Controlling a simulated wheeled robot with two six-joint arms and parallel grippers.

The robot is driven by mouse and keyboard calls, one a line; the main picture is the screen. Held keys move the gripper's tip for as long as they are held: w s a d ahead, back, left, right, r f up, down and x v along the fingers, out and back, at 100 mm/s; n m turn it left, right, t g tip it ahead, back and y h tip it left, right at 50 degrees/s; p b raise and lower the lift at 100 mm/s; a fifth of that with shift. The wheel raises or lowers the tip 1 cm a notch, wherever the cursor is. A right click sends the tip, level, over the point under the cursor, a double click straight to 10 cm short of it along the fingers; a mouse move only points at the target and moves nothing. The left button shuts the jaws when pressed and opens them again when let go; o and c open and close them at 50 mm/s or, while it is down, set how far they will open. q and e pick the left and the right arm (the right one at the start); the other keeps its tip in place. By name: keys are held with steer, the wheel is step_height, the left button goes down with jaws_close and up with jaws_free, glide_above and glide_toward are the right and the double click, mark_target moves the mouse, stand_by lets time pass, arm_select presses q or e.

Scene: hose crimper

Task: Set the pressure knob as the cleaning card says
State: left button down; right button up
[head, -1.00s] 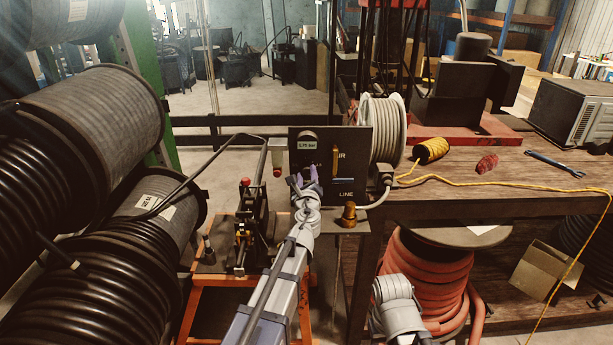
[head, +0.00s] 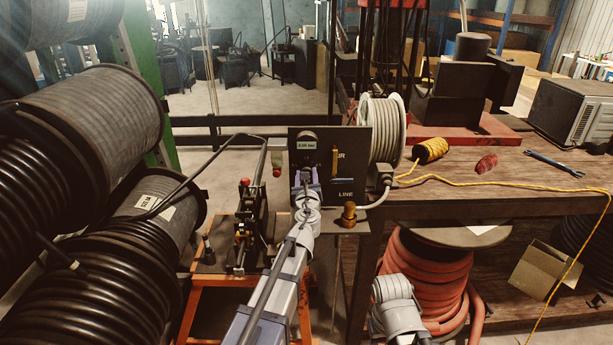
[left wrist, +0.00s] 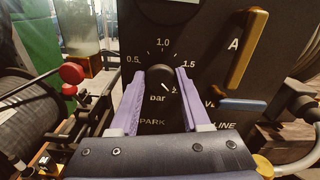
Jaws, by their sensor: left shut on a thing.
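The black control panel (head: 353,139) stands at the middle of the head view. A small display (head: 307,145) near its top appears to read 2.00 bar, though the digits are tiny. The dark pressure knob (left wrist: 160,92) sits on the panel within a dial marked 0.5, 1.0, 1.5, 2, bar and PARK. Its white pointer mark points to the lower right, close to the 2. My left gripper (head: 305,180) is shut on the knob, with a lilac finger on each side in the left wrist view (left wrist: 161,84). I cannot make out a cleaning card.
A yellow lever (left wrist: 246,50) and a blue lever (left wrist: 242,104) are right of the knob. A red ball-ended handle (left wrist: 72,73) stands left. Large hose reels (head: 90,115) fill the left side. A wooden bench (head: 480,178) on the right carries yellow cord and a wrench (head: 553,163).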

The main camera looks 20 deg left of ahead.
arm_select(q)
steer(key=shift+c, duration=1.9)
jaws_free()
steer(key=shift+s, duration=0.1)
steer(key=v, duration=0.7)
steer(key=shift+s, duration=0.3)
steer(key=shift+d, duration=0.15)
